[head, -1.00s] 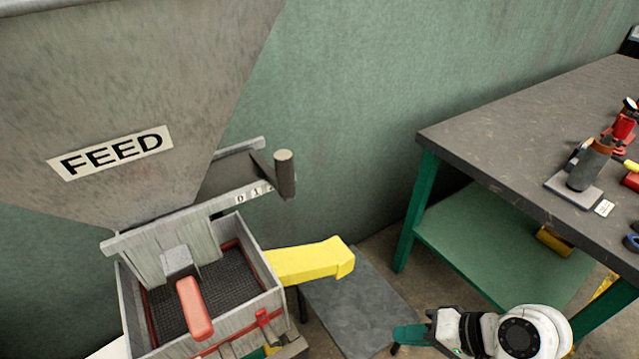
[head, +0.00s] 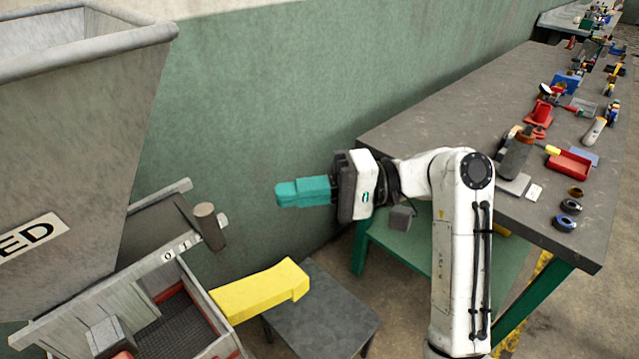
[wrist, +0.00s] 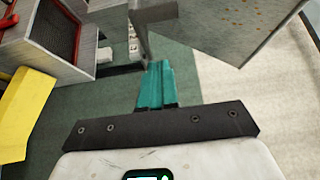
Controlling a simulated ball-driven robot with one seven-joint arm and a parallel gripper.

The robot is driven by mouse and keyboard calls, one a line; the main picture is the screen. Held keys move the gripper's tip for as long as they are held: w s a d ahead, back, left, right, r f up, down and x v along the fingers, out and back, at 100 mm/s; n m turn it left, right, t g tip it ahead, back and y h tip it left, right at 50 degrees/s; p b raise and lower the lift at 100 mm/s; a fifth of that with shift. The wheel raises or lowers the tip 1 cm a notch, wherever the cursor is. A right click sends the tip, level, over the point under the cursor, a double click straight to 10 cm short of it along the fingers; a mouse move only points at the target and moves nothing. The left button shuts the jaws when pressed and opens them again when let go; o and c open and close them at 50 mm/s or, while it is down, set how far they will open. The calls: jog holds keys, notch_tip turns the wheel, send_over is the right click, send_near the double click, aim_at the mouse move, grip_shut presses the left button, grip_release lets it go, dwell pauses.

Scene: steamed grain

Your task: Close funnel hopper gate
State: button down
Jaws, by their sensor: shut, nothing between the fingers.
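The grey funnel hopper (head: 90,130) is at the left in the head view, its FEED label (head: 30,238) partly cut off. Under it, a flat grey gate slide (head: 155,235) sticks out to the right and ends in an upright round handle (head: 209,226). A rail marked 0 and 1 (head: 175,251) runs along the slide. My gripper (head: 280,194) is shut and empty, with teal fingers pointing left toward the handle, a gap to its right. In the wrist view the fingers (wrist: 157,68) point toward the handle post (wrist: 141,32); the hopper (wrist: 235,25) is at upper right.
A boxy machine with a dark mesh (head: 185,325) sits below the hopper. Its yellow spout (head: 262,290) juts right over a low grey stand (head: 320,305). A cluttered workbench (head: 440,120) stands at the right. A green wall (head: 260,100) is behind.

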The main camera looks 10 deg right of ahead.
aim_at(208, 238)
jog(key=s+a+p, duration=0.1)
jog(key=s+a, duration=0.2)
jog(key=a, duration=0.4)
jog(key=shift+p, duration=0.4)
jog(key=s+a, duration=0.1)
jog(key=s+a+p, duration=0.1)
jog(key=a, duration=0.1)
jog(key=s+a+p, duration=0.1)
jog(key=shift+a+r, duration=0.15)
jog(key=shift+a, duration=0.05)
jog(key=shift+s+a+p, duration=0.25)
jog(key=shift+a+p, duration=0.05)
jog(key=shift+a, duration=0.1)
